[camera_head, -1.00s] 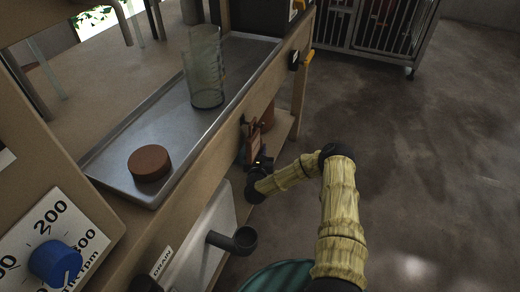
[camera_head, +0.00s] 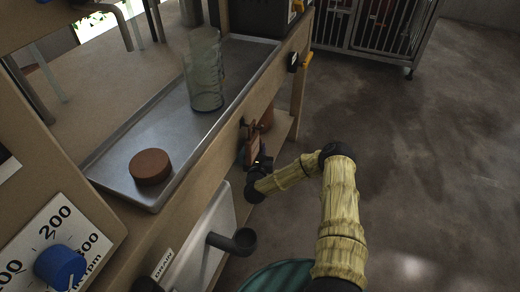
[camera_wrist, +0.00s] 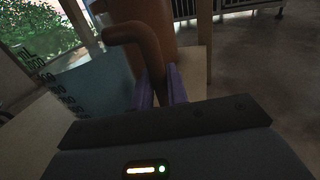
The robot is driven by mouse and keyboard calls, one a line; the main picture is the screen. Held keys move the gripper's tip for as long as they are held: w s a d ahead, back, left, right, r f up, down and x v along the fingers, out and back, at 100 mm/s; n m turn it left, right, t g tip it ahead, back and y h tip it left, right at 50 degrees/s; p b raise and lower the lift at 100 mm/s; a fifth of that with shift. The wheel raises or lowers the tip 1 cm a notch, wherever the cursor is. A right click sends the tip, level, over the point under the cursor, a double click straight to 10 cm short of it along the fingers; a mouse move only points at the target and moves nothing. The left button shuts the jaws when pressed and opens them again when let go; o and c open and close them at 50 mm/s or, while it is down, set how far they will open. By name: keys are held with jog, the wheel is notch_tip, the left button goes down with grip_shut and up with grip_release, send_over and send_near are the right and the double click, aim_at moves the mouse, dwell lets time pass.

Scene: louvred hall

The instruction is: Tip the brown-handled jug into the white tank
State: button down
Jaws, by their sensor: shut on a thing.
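My gripper (camera_head: 258,162) is beside the bench's lower shelf. In the wrist view its purple fingers (camera_wrist: 160,88) are shut on the brown handle (camera_wrist: 155,50) of the jug. The jug's bluish, see-through body with dark scale marks (camera_wrist: 85,85) shows left of the handle; its lower part is hidden behind my gripper. In the head view a brown part (camera_head: 252,146) shows at my gripper, and the jug's body is hidden. A white, box-like front (camera_head: 203,236), perhaps the white tank, sits under the bench near a dark spout and a DRAIN label.
A metal tray (camera_head: 165,120) on the bench holds a tall clear glass vessel (camera_head: 205,80) and a brown disc (camera_head: 150,166). A brown cylinder (camera_head: 267,116) stands beyond my gripper. A dark pipe (camera_head: 235,241) juts outward. Floor to the right is clear up to a barred cage (camera_head: 375,25).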

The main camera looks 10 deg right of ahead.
jog(key=shift+w+r+p, duration=0.1)
jog(key=shift+r+p, duration=0.95)
jog(key=shift+r, duration=0.65)
jog(key=shift+f, duration=0.1)
